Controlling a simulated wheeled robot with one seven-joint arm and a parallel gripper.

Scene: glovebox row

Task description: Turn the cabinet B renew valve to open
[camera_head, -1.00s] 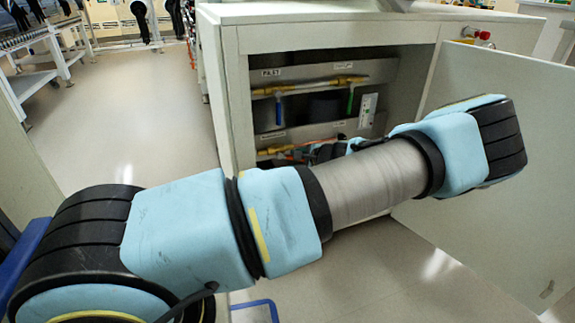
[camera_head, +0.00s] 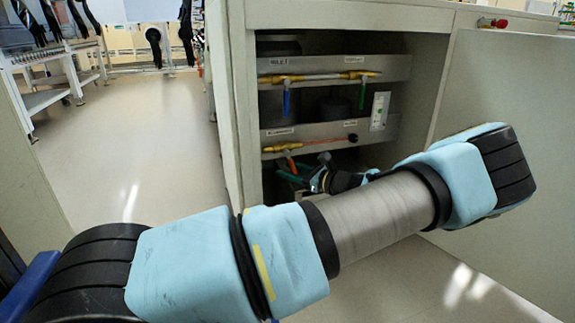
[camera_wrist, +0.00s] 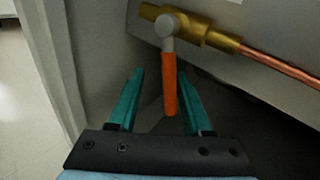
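An orange valve handle (camera_wrist: 170,85) hangs from a brass valve body (camera_wrist: 190,30) with a copper pipe on its right. It points down, across the pipe. In the head view the orange handle (camera_head: 291,163) is on the lower panel at its left end. My gripper (camera_wrist: 160,82) is open, its teal fingers on either side of the handle's lower part, with visible gaps. In the head view my gripper (camera_head: 292,174) is just below this valve, partly hidden by my arm. The label above the valve (camera_head: 280,132) is too small to read.
The upper panel carries a blue handle (camera_head: 287,100) and a green handle (camera_head: 362,94), both hanging down. A white plate (camera_head: 380,110) is at the right. The cabinet's side wall (camera_head: 228,130) is close left.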

